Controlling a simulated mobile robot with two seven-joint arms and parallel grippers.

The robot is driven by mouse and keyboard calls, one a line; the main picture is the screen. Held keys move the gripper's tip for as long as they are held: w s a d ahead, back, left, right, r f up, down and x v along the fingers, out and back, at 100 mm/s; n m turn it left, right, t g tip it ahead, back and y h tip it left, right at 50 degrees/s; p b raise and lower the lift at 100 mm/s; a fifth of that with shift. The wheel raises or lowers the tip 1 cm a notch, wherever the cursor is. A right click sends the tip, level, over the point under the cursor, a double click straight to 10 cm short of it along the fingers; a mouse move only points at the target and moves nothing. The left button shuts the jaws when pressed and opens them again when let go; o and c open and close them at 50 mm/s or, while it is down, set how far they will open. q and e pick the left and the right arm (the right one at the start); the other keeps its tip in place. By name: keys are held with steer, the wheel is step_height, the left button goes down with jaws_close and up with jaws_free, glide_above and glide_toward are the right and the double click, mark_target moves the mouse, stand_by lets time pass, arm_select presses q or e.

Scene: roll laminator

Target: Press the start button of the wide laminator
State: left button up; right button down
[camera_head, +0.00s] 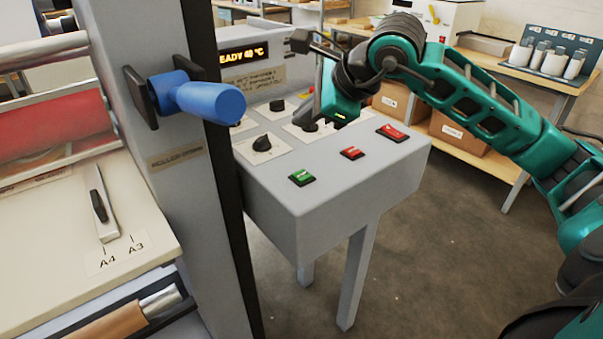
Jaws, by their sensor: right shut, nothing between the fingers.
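The wide laminator's grey control console (340,190) stands in the middle, right of the roller frame. A green button (302,177), the only green one I see, sits near its front left corner; any lettering on it is too small to read. Two red buttons sit to its right, a smaller one (351,153) and a larger one (392,133). My right gripper (337,108) is over the back part of the console, behind the buttons and apart from the green one. It is shut and empty, and its fingertips are hard to make out. My left gripper is not in view.
A blue-handled crank (205,98) juts out left of the console. Black knobs, one at the panel's front (262,143), lie near my gripper, with a lit display (243,54) behind. A table with boxes stands behind. The space above the green button is clear.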

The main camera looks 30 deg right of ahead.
steer(key=b, duration=0.5)
glide_above(305, 177)
step_height(305, 177, down, 8)
steer(key=shift+r, duration=0.2)
steer(key=shift+f+b, duration=0.4)
steer(key=shift+f, duration=0.15)
stand_by(0.5)
stand_by(0.7)
steer(key=shift+f+b, duration=0.45)
steer(key=shift+b, duration=0.2)
